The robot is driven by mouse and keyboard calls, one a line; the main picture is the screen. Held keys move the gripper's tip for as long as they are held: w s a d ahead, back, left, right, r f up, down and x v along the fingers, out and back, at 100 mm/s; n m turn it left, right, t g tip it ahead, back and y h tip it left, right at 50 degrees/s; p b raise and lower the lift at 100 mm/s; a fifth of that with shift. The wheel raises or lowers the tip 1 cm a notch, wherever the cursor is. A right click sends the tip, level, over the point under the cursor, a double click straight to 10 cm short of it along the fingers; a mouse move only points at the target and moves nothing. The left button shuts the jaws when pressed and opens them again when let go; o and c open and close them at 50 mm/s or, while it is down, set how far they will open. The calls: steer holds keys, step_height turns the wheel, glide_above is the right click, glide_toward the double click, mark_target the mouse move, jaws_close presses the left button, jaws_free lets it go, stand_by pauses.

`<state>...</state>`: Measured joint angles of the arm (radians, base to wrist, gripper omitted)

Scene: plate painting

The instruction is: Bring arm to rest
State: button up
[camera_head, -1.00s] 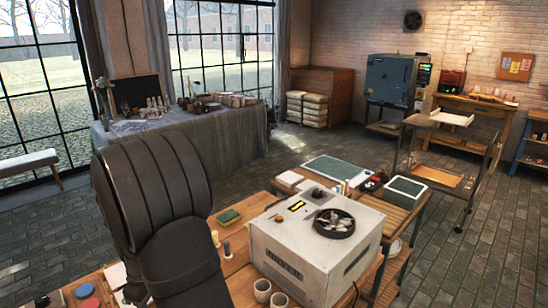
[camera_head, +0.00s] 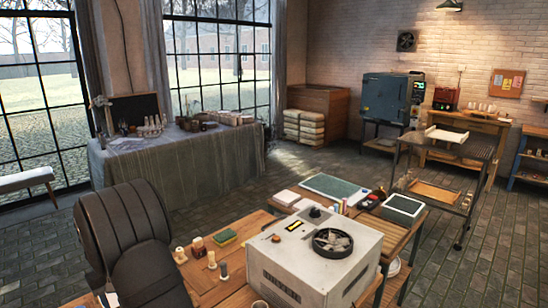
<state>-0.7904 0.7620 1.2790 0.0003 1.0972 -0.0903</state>
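My gripper is not in view. A large dark ribbed form (camera_head: 130,245) fills the lower left of the head view; I take it to be a link of my arm. It hides the left part of the wooden worktable (camera_head: 205,285). No fingers and no held thing show.
On the worktable stands a pale box machine (camera_head: 315,265) with a round fan on top. Small bottles (camera_head: 211,260) and a green sponge-like block (camera_head: 224,237) lie left of it. Behind are a green mat (camera_head: 330,186) and a dark-topped tray (camera_head: 403,204). A wheeled cart (camera_head: 440,190) stands right.

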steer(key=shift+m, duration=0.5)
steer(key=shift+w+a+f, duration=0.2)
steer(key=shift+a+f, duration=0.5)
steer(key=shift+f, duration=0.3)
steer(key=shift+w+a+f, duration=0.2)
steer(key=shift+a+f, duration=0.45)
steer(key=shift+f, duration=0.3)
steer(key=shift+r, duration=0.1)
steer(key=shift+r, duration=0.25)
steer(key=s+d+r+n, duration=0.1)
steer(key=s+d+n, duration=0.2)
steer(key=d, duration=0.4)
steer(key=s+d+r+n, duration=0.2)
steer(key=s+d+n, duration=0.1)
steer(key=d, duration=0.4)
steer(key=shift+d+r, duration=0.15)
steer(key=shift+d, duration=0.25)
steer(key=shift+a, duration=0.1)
